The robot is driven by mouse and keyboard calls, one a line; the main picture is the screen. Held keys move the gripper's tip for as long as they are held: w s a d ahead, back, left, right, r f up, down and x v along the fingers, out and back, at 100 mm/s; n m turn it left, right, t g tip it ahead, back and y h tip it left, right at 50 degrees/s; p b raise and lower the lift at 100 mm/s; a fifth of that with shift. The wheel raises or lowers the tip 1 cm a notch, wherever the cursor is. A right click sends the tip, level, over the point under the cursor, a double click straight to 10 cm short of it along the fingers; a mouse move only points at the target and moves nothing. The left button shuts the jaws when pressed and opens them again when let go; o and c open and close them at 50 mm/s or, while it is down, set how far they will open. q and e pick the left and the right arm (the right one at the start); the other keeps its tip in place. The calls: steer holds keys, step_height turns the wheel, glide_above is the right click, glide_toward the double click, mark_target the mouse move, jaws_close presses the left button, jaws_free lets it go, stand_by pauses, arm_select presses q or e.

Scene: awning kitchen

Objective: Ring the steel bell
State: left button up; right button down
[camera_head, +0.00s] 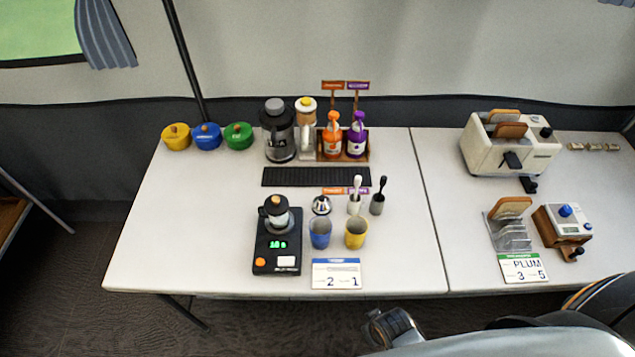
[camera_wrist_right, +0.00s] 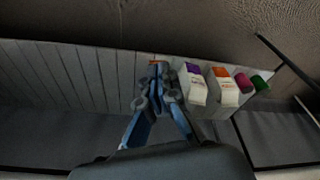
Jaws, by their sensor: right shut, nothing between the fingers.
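The steel bell (camera_head: 321,204) is a small shiny dome with a dark top. It stands on the white table, behind the blue cup (camera_head: 319,233) and to the right of the black scale (camera_head: 278,240). My right gripper (camera_wrist_right: 157,72) shows in the right wrist view. Its fingertips are together with nothing between them, and the bell is not seen there. In the head view my right arm comes in at the bottom right, in front of the table and well apart from the bell. My left gripper is not in view.
A black mat (camera_head: 316,177) lies behind. The wrist view shows cartons (camera_wrist_right: 224,90) beside a slatted grey surface.

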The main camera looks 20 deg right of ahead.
mark_target(324, 202)
steer(key=w+r+t+p, duration=0.1)
steer(key=w+r+p, duration=0.2)
steer(key=r, duration=0.7)
steer(key=w+a+r+m+p, duration=0.1)
steer(key=w+r+p, duration=0.25)
steer(key=r, duration=0.55)
steer(key=w+r+t+p, duration=0.15)
steer(key=r+p, duration=0.25)
steer(key=r, duration=0.6)
arm_select(q)
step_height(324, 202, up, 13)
steer(key=p, duration=0.1)
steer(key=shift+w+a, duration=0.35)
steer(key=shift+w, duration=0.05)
arm_select(e)
steer(key=w+a+m+t+y, duration=0.2)
steer(key=w+m, duration=0.4)
steer(key=w, duration=1.9)
steer(key=shift+t+y, duration=0.5)
steer(key=shift+t, duration=0.35)
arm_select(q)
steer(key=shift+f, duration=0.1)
